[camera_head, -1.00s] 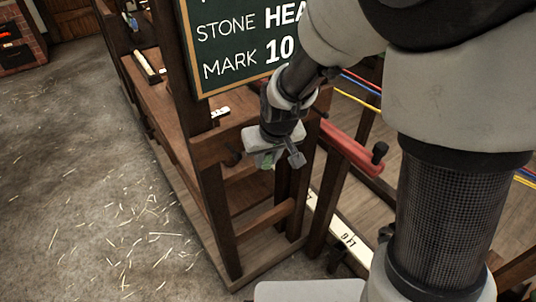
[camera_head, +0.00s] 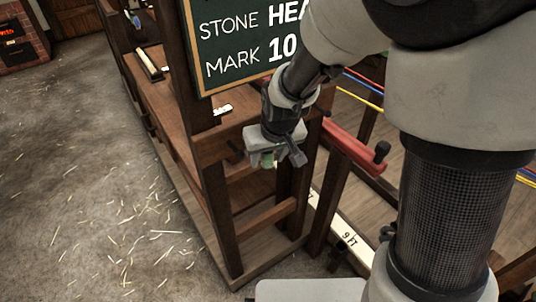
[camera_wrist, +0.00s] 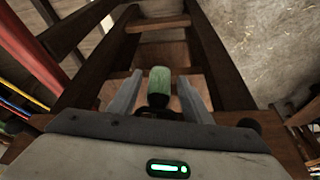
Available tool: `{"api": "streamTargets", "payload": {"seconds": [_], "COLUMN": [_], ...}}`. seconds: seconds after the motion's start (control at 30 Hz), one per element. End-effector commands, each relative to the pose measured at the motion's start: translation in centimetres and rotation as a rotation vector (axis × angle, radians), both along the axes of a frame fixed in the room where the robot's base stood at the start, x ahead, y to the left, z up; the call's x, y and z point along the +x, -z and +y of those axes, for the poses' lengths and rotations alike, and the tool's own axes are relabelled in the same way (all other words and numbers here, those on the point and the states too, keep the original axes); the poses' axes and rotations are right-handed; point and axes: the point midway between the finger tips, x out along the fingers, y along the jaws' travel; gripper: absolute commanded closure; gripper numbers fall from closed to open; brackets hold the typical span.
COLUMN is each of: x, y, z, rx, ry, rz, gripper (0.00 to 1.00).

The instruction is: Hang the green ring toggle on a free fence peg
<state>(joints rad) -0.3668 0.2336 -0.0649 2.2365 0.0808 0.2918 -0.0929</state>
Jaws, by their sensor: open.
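The green toggle (camera_wrist: 159,80) is a short green cylinder with a dark lower end, between my two fingers in the wrist view. Only a sliver of the green toggle (camera_head: 267,160) shows under my gripper in the head view. My gripper (camera_wrist: 159,90) is open, one finger on each side of the toggle with visible gaps. In the head view my gripper (camera_head: 276,160) is at the wooden end rail. A dark peg (camera_head: 234,154) sticks out of that rail left of my gripper. What supports the toggle, and its ring, I cannot make out.
A chalkboard (camera_head: 240,45) stands just above and behind my gripper. A red bar (camera_head: 345,147) with a dark knob juts out at the right. A wooden frame with lower rungs (camera_head: 265,218) is below. The floor (camera_head: 90,190) at left is open, with scattered straw.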

Motion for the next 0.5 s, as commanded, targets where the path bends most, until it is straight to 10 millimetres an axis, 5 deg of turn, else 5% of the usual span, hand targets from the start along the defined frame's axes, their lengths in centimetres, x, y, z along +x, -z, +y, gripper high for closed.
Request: {"api": "streamTargets", "payload": {"seconds": [0.17,0.5], "x": [-0.3,-3.0], "y": [-1.3,-8.7], "z": [-0.1,-1.1], "rx": [0.001,0.002], "ry": [0.0,-0.001], "rz": [-0.003,-0.007], "gripper": [0.55,0.55]}}
